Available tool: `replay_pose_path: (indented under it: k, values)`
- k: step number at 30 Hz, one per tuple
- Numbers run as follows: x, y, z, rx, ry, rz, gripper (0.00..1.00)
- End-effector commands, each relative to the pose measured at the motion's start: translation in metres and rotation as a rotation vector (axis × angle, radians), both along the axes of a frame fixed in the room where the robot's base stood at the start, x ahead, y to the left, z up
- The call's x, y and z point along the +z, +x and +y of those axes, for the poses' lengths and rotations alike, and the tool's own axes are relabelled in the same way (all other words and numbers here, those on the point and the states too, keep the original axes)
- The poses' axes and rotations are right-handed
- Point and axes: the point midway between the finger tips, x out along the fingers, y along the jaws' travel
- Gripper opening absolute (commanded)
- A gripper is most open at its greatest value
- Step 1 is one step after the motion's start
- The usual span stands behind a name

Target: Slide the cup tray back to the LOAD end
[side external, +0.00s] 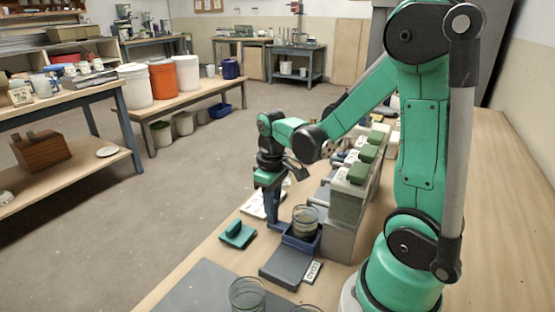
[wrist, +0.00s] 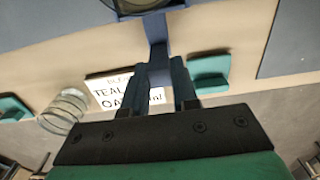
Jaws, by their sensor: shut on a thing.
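The blue cup tray (side external: 301,243) sits beneath the row of dispensers in the side external view, near the far end of a dark grey track. A clear glass cup (side external: 305,224) stands in it. My gripper (side external: 272,222) points down at the tray's left side. In the wrist view my gripper (wrist: 160,88) is shut on the tray's upright blue handle (wrist: 158,58). The tray's blue edge (wrist: 185,18) and part of the cup's round rim show at the top. The LOAD label (side external: 313,272) lies beside the near part of the track (side external: 287,266).
Dispensers with green tops (side external: 363,170) stand behind the tray. A teal block (side external: 237,234) lies on the bench left of the track. A glass jar (side external: 247,294) stands at the near edge. A white lettered card (wrist: 110,90) and a glass (wrist: 64,110) show in the wrist view.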

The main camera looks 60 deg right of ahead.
Motion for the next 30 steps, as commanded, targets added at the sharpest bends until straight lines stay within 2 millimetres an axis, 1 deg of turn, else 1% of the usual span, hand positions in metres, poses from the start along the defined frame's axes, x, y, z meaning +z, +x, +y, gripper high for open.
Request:
replay_pose_path:
  k: [21,25,30]
  values:
    - [0.0,0.001,0.056,0.004,0.001,-0.001,0.0]
    - [0.0,0.001,0.063,0.003,0.001,-0.002,0.0]
    - [0.0,0.0,0.065,0.001,0.001,-0.002,0.0]
